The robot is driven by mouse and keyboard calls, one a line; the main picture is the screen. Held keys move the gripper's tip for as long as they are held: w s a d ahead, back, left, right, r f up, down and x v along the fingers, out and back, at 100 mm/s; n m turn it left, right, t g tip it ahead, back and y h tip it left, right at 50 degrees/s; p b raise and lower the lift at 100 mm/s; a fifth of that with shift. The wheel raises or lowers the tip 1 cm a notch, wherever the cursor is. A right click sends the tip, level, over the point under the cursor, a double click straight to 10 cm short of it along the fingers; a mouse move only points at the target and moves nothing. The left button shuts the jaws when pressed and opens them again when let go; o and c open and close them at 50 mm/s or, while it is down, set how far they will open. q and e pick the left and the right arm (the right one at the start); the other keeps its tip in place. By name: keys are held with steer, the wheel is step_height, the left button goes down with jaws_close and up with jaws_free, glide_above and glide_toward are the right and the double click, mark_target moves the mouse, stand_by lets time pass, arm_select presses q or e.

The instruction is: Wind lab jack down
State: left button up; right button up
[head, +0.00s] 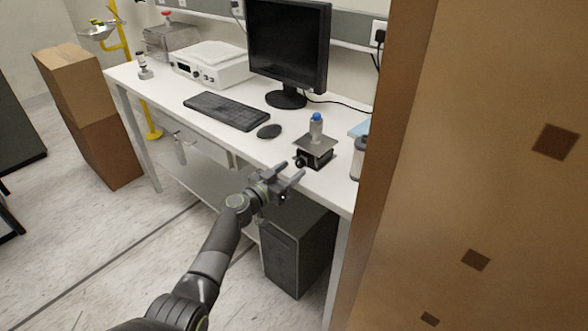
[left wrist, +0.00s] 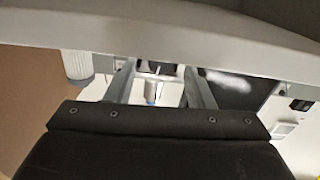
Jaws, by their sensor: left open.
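The lab jack (head: 315,152) stands near the front edge of the white bench, with a dark body and a flat grey top plate. A small blue-capped bottle (head: 316,127) stands on the plate. A dark round knob (head: 300,161) sticks out at the jack's front left. My left gripper (head: 292,172) is open and empty, just in front of the bench edge and apart from the knob. In the left wrist view, the jack (left wrist: 156,67) and the bottle (left wrist: 151,91) appear between the two open fingers, partly hidden. My right gripper is not in view.
The bench (head: 245,146) holds a mouse (head: 269,131), keyboard (head: 227,111) and monitor (head: 288,50). A pale container (head: 359,160) stands right of the jack. A large brown panel (head: 480,180) blocks the right side. A dark cabinet (head: 290,250) stands below the bench.

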arm_select(q)
steer(key=shift+x, duration=1.05)
steer(key=c, duration=1)
steer(key=shift+f+n+b, duration=0.15)
steer(key=shift+n+b, duration=0.25)
steer(key=shift+b, duration=0.25)
steer(key=shift+n, duration=0.3)
steer(key=o, duration=1)
